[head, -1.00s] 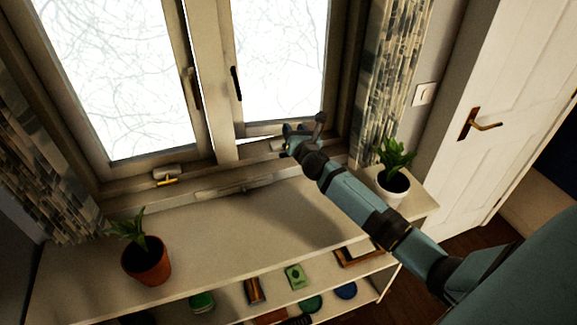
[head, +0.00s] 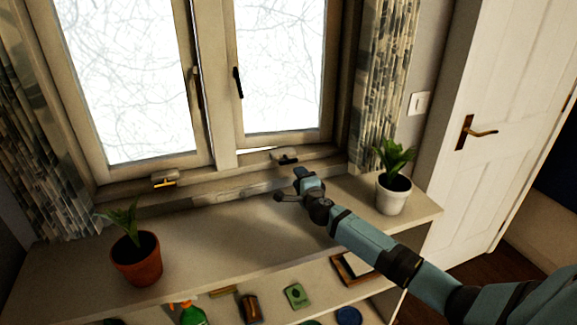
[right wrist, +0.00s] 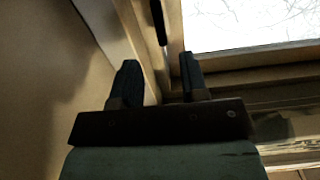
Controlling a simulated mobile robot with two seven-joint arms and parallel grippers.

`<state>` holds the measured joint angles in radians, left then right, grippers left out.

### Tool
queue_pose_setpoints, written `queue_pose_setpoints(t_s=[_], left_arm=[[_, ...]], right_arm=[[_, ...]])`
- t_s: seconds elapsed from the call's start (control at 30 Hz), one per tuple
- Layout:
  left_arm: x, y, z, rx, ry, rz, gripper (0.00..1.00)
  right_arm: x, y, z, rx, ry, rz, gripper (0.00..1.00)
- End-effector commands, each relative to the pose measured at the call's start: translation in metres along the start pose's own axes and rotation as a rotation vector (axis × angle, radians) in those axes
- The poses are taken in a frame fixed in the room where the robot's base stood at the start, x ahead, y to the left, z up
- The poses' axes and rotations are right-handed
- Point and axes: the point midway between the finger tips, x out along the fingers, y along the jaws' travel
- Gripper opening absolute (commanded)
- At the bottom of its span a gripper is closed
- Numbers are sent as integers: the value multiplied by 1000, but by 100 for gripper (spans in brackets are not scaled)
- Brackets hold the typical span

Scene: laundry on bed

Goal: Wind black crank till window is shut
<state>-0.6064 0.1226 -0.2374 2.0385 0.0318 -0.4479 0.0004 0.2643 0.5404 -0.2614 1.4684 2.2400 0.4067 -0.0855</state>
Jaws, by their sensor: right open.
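The right window sash (head: 285,140) stands slightly ajar, with a thin bright gap along its bottom edge. The black crank (head: 289,160) sits on its winder box on the frame below this sash; its exact angle is too small to tell. My right gripper (head: 291,184) is open and empty, in front of and slightly below the crank, apart from it. In the right wrist view, its two spread fingers (right wrist: 158,68) have nothing between them, and the black window handle (right wrist: 158,22) shows beyond. My left gripper is not in view.
A second crank with a brass-coloured handle (head: 164,183) sits under the left sash (head: 115,80). A terracotta pot (head: 137,262) stands left on the shelf top (head: 225,235), a white pot (head: 393,197) right, near my arm. The shelf top's middle is clear.

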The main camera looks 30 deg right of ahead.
Motion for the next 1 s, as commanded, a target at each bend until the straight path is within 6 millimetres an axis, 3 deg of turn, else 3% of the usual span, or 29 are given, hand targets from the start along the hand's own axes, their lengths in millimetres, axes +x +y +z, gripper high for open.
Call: queue_pose_setpoints(t_s=[0.3, 0.5, 0.9, 0.93, 1.0], left_arm=[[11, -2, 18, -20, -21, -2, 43], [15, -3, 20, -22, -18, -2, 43], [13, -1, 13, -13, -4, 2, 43], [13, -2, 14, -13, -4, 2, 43], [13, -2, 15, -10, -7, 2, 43]], right_arm=[[69, 2, 0, 3, 1, -1, 40], [94, 2, 0, 3, 1, -1, 40], [103, 0, 0, 2, -1, 0, 40], [103, 0, 0, 2, -1, 0, 38], [102, 0, 0, 2, -1, 0, 22]])
